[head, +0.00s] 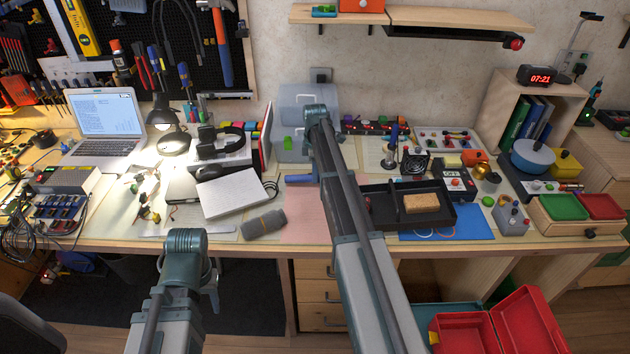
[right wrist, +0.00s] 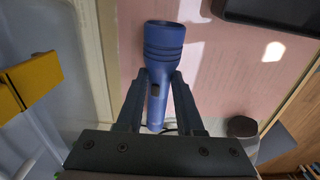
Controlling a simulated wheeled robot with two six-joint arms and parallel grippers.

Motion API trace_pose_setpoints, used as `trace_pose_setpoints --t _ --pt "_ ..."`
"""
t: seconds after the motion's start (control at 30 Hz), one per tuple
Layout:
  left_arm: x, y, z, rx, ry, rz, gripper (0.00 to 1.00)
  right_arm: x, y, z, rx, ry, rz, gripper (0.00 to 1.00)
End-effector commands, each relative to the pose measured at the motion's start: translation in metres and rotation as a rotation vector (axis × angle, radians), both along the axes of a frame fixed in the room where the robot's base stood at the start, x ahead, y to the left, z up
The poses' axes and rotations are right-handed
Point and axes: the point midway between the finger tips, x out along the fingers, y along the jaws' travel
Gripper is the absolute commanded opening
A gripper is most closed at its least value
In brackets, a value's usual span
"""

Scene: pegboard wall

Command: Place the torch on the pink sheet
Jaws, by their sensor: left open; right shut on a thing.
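The blue torch (right wrist: 160,60) is between the fingers of my right gripper (right wrist: 157,90), which is shut on its body. Its wide head points away from the wrist. In the head view the torch (head: 300,179) shows as a blue bar left of my right arm, at the far part of the pink sheet (head: 308,210). The pink sheet (right wrist: 225,85) lies beneath it in the right wrist view; I cannot tell whether they touch. My right arm hides part of the sheet. My left gripper (head: 213,284) is open, low before the table's front edge, partly hidden by its arm.
A grey rolled cloth (head: 264,223) and a white closed box or book (head: 235,193) lie left of the sheet. A black tray (head: 440,214) with a brown block (head: 421,203) and a blue mat (head: 470,222) are to the right. An open red toolbox (head: 470,333) stands below.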

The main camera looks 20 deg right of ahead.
Motion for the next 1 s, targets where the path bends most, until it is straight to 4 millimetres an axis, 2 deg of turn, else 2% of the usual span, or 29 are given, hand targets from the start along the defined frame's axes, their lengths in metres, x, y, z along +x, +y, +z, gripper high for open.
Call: trace_pose_setpoints --t 0.03,0.07,0.3,0.33,0.47,0.5,0.83,1.0 --pt "0.000 0.000 -0.012 0.000 0.000 0.000 0.45 0.000 0.000 -0.012 0.000 0.000 0.000 0.00" --pt "0.000 0.000 -0.014 0.000 0.000 0.000 0.45 0.000 0.000 -0.014 0.000 0.000 0.000 0.00" --pt "0.000 0.000 -0.012 0.000 0.000 0.000 0.45 0.000 0.000 -0.012 0.000 0.000 0.000 0.00" --pt "0.000 0.000 -0.012 0.000 0.000 0.000 0.45 0.000 0.000 -0.012 0.000 0.000 0.000 0.40" --pt "0.000 0.000 -0.012 0.000 0.000 0.000 0.45 0.000 0.000 -0.012 0.000 0.000 0.000 0.63" --pt "0.000 0.000 -0.012 0.000 0.000 0.000 0.45 0.000 0.000 -0.012 0.000 0.000 0.000 0.66" --pt "0.000 0.000 -0.011 0.000 0.000 0.000 0.45 0.000 0.000 -0.011 0.000 0.000 0.000 0.66" --pt "0.000 0.000 -0.002 0.000 0.000 0.000 0.45 0.000 0.000 -0.002 0.000 0.000 0.000 0.66"
